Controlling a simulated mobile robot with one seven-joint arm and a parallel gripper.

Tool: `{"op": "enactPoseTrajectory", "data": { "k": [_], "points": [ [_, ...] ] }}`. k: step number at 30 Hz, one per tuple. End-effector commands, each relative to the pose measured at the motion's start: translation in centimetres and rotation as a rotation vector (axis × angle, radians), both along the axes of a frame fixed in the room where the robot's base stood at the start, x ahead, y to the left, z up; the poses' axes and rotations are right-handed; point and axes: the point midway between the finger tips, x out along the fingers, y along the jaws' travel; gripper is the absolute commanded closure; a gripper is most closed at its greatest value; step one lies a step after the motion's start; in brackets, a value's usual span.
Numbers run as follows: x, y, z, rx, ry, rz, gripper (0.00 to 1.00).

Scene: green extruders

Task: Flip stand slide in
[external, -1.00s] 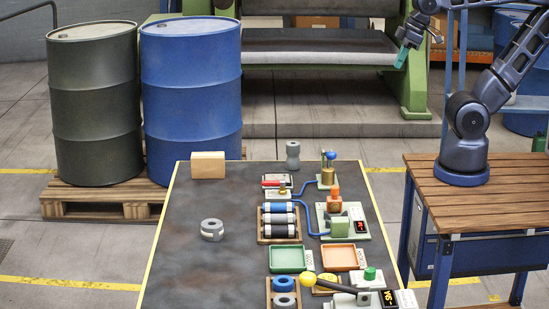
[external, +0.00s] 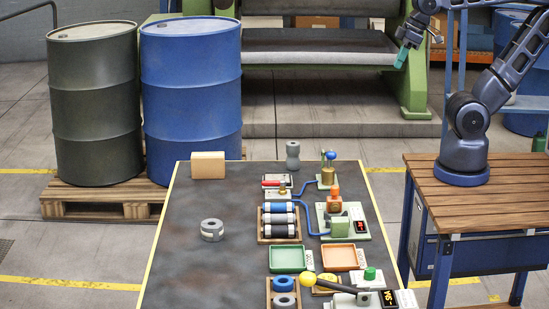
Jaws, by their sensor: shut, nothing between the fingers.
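My gripper (external: 402,56) is shut and empty, with teal fingers, raised at the top right, well above and behind the dark table. The task names a stand, but I cannot tell which object it is. A grey ring-shaped piece with a pale band (external: 212,230) lies on the left half of the table. A grey spool-like piece (external: 293,154) stands upright at the far edge. A tan block (external: 208,165) sits at the far left corner. A rack (external: 279,224) holds blue and dark cylinders lying on their sides. My gripper touches none of these.
The dark table (external: 185,270) holds a green tray (external: 290,259), an orange tray (external: 343,257), a green device with a red display (external: 342,222), and a yellow-knobbed lever (external: 308,280) at the front. Its left half is mostly clear. Drums (external: 191,90) stand behind left.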

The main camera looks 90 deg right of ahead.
Motion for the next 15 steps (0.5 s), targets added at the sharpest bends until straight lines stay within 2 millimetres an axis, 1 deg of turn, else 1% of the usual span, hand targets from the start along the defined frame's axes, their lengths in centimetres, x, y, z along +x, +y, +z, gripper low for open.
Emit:
{"op": "enactPoseTrajectory", "data": {
  "k": [5,8,15],
  "points": [
    [1.3,1.1,0.0,0.044,0.019,-0.011,1.0],
    [2.7,2.4,0.0,0.093,0.04,-0.027,1.0],
    [6.5,6.3,-0.2,0.223,0.107,-0.083,1.0]
  ]
}}
